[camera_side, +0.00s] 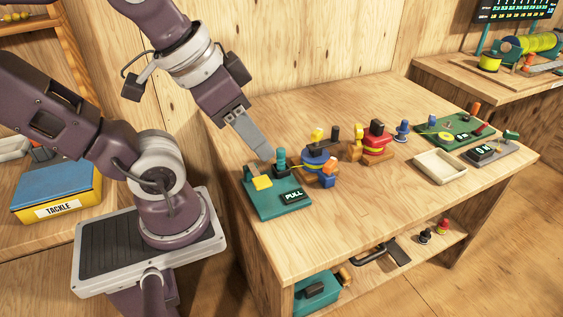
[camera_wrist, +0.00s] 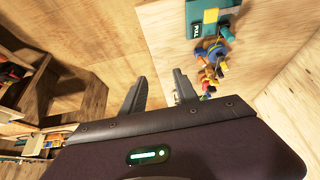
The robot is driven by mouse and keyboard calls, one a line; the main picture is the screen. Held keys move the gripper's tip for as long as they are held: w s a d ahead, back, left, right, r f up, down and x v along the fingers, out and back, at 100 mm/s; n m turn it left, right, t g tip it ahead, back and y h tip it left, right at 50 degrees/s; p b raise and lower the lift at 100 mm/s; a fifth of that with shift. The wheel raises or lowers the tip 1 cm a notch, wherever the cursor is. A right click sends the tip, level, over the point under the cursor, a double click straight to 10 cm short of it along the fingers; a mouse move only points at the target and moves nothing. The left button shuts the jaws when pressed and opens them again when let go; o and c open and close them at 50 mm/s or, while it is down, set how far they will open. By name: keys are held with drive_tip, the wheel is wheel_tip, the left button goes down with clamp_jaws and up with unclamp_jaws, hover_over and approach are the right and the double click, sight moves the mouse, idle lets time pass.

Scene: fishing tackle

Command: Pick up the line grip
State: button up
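A green board (camera_side: 275,208) with a dark "PULL" label (camera_side: 292,195) lies at the table's near-left corner. A teal upright peg (camera_side: 281,158) on a dark base and a yellow block (camera_side: 262,182) stand on it. The peg may be the line grip; no label confirms this. In the wrist view the board (camera_wrist: 229,20) is cut off at the top edge, with the yellow block (camera_wrist: 211,15) on it. My gripper (camera_side: 266,156) points down toward the board, its tips appearing just left of the peg. The wrist view shows its two fingers (camera_wrist: 159,77) apart with nothing between them.
Right of the board stand a blue reel (camera_side: 315,158) and a red reel (camera_side: 375,140) with small blocks. Farther right are an empty tray (camera_side: 440,166), another green board (camera_side: 455,130) and a grey device (camera_side: 488,153). The table's front middle is clear.

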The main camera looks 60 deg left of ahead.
drive_tip(key=o, duration=0.3)
